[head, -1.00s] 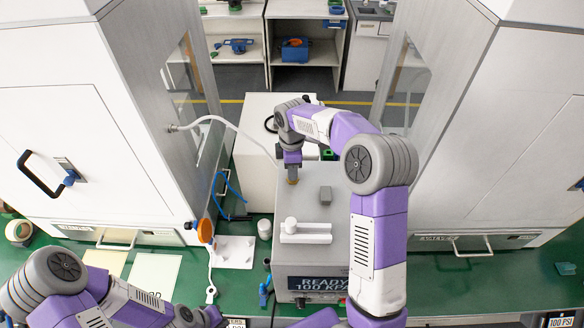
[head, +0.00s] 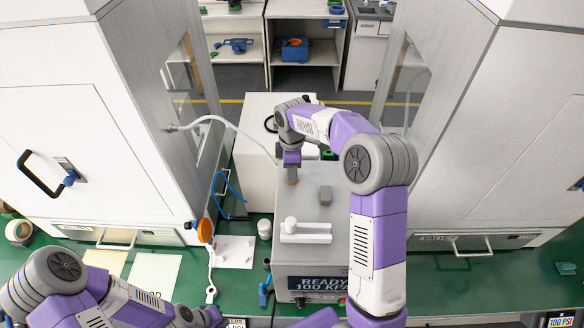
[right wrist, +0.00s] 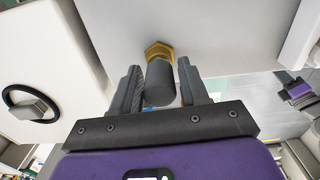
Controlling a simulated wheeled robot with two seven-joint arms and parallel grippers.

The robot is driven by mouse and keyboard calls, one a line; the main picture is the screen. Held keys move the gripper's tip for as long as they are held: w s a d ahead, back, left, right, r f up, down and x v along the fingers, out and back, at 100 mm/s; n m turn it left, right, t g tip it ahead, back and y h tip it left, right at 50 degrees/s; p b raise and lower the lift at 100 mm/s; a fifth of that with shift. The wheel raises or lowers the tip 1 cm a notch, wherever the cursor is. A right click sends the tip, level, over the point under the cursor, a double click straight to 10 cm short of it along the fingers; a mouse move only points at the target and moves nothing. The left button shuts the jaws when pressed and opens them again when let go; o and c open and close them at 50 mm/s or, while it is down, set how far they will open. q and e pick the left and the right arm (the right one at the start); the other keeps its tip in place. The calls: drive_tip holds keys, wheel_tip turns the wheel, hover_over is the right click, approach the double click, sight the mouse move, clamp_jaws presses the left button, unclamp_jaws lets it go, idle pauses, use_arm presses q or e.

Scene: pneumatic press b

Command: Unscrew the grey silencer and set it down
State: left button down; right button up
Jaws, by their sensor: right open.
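The grey silencer (right wrist: 160,84) is a dark cylinder on a brass hex fitting (right wrist: 158,50) in the right wrist view. The fitting sits against the pale grey press body. My right gripper (right wrist: 161,80) is open, with one finger on each side of the silencer and a visible gap beside it. In the head view the right gripper (head: 291,172) points down at the back left of the press (head: 312,268); the silencer is mostly hidden by it there. My left arm shows at the lower left, but its fingers are not in view.
White cabinets flank the green bench. A white panel (head: 233,252), a small white jar (head: 265,228) and an orange round part (head: 205,231) lie left of the press.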

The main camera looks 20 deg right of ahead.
drive_tip(key=m, duration=0.9)
drive_tip(key=c, duration=0.6)
drive_tip(key=n, duration=0.5)
drive_tip(key=shift+n, duration=0.3)
drive_tip(key=n, duration=0.6)
drive_tip(key=o, duration=0.6)
